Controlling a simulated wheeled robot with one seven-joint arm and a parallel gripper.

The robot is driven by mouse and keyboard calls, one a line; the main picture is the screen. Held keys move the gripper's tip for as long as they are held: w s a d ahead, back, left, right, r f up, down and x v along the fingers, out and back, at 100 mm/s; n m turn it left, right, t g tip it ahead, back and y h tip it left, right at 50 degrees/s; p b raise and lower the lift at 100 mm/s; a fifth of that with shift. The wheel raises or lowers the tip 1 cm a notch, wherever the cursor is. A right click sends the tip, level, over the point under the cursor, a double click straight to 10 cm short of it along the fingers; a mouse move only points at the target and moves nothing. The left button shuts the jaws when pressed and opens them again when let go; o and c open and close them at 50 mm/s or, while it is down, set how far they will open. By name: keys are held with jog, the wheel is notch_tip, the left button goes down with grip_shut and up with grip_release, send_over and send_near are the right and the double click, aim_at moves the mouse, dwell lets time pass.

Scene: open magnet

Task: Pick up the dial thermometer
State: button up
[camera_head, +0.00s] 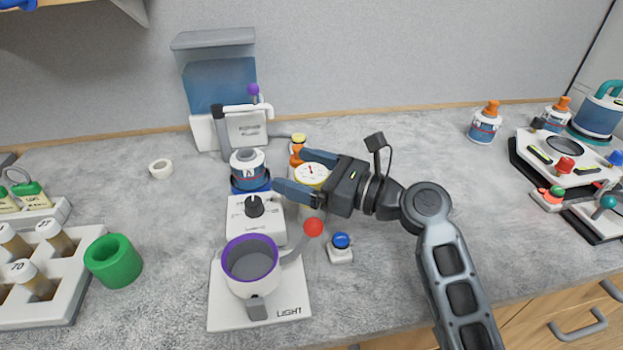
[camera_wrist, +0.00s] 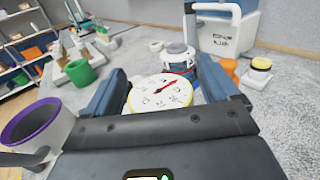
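The dial thermometer (camera_head: 311,172) has a round white face with a yellow rim and a red pointer. Its face points up, and it sits between the two blue fingers of my gripper (camera_head: 300,173). In the wrist view the dial (camera_wrist: 160,93) fills much of the space between the fingers (camera_wrist: 160,88), with a narrow gap showing on the right. I see the fingers wide apart and no clear grip. What lies under the dial is mostly hidden by the fingers.
A white light stand (camera_head: 222,300) with a purple-rimmed cup (camera_head: 250,285) is in front, left of my gripper. A blue-labelled jar (camera_head: 248,165) and orange bottle (camera_head: 297,150) stand close behind. A blue button (camera_head: 341,243) is in front. Counter space is free to the right.

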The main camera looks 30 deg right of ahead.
jog(key=c, duration=1.1)
jog(key=shift+r, duration=0.1)
jog(key=shift+c, duration=0.2)
